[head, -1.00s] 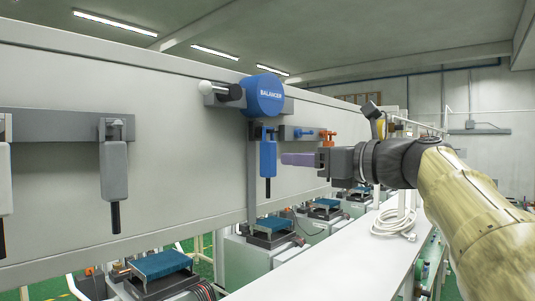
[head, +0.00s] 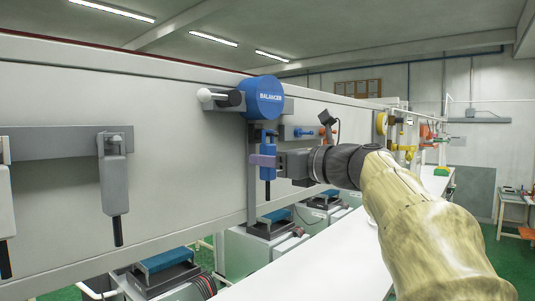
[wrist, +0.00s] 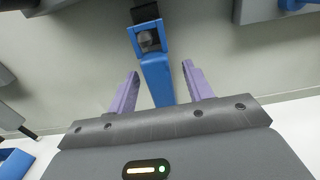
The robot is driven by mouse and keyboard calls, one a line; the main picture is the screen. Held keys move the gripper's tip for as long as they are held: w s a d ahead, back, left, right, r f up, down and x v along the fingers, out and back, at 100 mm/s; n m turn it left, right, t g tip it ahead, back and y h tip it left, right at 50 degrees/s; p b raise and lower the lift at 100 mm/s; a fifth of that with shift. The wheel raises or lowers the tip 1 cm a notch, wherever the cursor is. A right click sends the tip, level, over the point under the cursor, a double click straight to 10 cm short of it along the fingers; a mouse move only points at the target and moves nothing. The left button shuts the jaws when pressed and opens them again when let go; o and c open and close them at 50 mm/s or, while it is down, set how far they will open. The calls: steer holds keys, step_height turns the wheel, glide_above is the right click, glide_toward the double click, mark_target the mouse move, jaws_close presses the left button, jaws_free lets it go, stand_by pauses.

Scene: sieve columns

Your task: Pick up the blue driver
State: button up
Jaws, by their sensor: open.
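The blue driver (head: 268,178) hangs upright under the round blue balancer (head: 264,97) on the wall panel. In the wrist view the driver (wrist: 156,75) runs down between two purple fingers. My gripper (head: 262,160) is at the driver's upper body, coming from the right. In the wrist view my gripper (wrist: 155,85) is open, with one finger on each side of the driver. A gap shows between each finger and the driver. The driver's lower end is hidden behind the gripper body in the wrist view.
Grey drivers (head: 113,175) hang from a bracket at the left. Blue and orange parts (head: 304,132) sit on a bracket just right of the balancer. A white table (head: 335,260) runs below, with blue-topped machines (head: 165,258) beneath the panel.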

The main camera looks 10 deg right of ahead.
steer(key=shift+w+a, duration=0.4)
steer(key=shift+w, duration=0.15)
steer(key=shift+s, duration=0.1)
steer(key=shift+d, duration=0.1)
steer(key=shift+c, duration=0.4)
steer(key=shift+w+f, duration=0.1)
steer(key=shift+w, duration=0.1)
steer(key=c, duration=0.4)
steer(key=shift+s+a, duration=0.2)
steer(key=c, duration=0.6)
steer(key=shift+d, duration=0.3)
